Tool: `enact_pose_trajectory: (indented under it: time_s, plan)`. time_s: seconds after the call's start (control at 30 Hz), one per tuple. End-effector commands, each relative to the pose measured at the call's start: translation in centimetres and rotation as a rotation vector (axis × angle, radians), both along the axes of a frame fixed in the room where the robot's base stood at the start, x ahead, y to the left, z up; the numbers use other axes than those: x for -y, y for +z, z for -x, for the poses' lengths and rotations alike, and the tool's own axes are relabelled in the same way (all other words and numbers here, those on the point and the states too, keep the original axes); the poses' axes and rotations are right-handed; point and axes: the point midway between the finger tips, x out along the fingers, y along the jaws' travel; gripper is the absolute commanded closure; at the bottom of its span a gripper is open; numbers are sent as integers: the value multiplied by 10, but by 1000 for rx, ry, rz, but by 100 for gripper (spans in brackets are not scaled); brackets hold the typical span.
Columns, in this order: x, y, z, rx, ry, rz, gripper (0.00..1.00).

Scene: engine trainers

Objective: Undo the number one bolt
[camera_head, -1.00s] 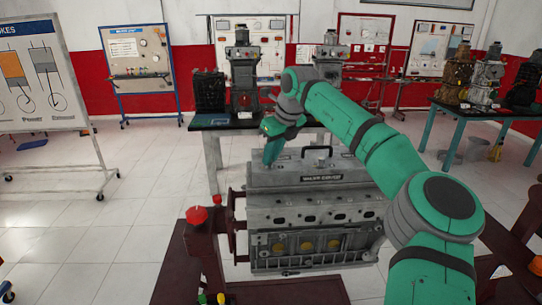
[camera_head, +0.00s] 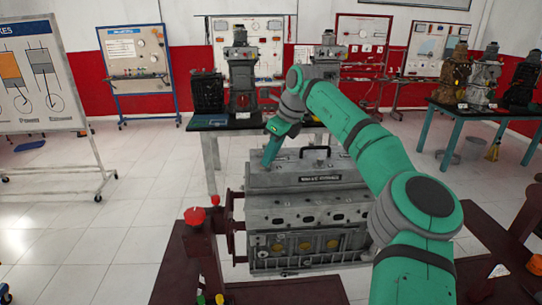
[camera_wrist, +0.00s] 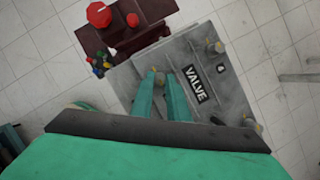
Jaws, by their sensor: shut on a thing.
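The grey engine block (camera_head: 310,240) stands in front of me with its grey valve cover (camera_head: 310,168) on top. My gripper (camera_head: 268,163) points down at the left end of the cover. In the wrist view my gripper (camera_wrist: 161,74) has its two teal fingers close together, shut on a small bolt at the cover's edge. The fingers mostly hide this bolt, and I cannot read its number. Two other brass-coloured bolts show on the cover, one at a corner (camera_wrist: 217,47) and one lower right (camera_wrist: 249,120). A black VALVE label (camera_wrist: 196,84) lies beside the fingers.
A dark red engine stand (camera_head: 195,250) with a red knob (camera_head: 195,215) is at the left. A black handle (camera_head: 315,150) rises from the cover. A table (camera_head: 210,124) with engine models stands behind.

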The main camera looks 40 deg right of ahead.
Motion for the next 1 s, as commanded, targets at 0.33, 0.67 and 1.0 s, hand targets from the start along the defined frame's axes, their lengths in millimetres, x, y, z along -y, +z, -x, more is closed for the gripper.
enact_pose_trajectory:
  time_s: [0.33,0.67,1.0]
  plan:
    - [1,0,1,-3,-1,1,66]
    - [5,23,9,0,-4,2,66]
    - [14,80,32,-1,-3,2,66]
